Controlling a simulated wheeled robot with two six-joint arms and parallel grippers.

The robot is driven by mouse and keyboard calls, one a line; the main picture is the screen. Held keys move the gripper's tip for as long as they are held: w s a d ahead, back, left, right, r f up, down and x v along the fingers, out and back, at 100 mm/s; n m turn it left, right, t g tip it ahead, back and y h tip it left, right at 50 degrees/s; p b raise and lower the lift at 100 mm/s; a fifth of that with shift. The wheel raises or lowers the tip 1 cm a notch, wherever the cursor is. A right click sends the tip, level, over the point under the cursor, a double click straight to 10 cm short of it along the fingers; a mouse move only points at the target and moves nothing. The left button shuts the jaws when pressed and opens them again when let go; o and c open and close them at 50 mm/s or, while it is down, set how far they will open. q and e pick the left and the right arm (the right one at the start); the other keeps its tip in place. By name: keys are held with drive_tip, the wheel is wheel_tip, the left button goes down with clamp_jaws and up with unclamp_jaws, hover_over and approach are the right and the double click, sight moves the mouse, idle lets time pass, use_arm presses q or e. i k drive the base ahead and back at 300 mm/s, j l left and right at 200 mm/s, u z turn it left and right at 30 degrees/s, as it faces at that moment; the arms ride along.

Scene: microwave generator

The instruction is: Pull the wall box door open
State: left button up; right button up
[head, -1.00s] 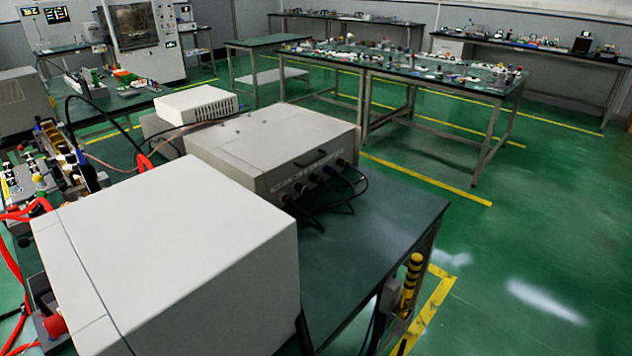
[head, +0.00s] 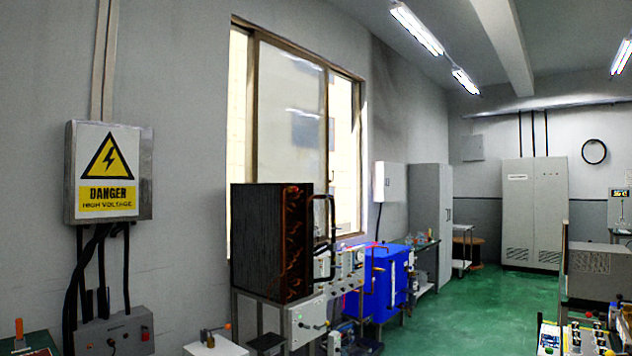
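A grey metal wall box (head: 142,175) hangs on the left wall in the head view. Its front carries a white sign with a yellow danger triangle and the words "DANGER HIGH VOLTAGE". Its front looks closed, and I see no clear handle on it. Black cables run down from its underside. A second, smaller pale wall box (head: 389,182) hangs farther along the same wall, past the window, and also looks closed. The pictures do not show which box the task names. Neither of my grippers is in view.
Below the danger box is a grey control box (head: 114,333). A dark radiator-like unit (head: 271,240) and a blue cabinet (head: 377,285) stand along the wall. Tall cabinets (head: 534,212) stand at the back. Green floor (head: 455,318) is free in the middle; equipment stands at right.

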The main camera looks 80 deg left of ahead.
sight(112, 163)
drive_tip(key=u, duration=0.4)
drive_tip(key=k+u, duration=0.15)
drive_tip(key=u, duration=0.25)
drive_tip(key=j+u, duration=0.1)
drive_tip(key=u, duration=2.15)
drive_tip(key=i+u, duration=0.45)
drive_tip(key=i, duration=0.15)
drive_tip(key=i+l+u, duration=0.15)
drive_tip(key=i+u, duration=0.35)
drive_tip(key=i+l, duration=0.35)
drive_tip(key=i, duration=0.25)
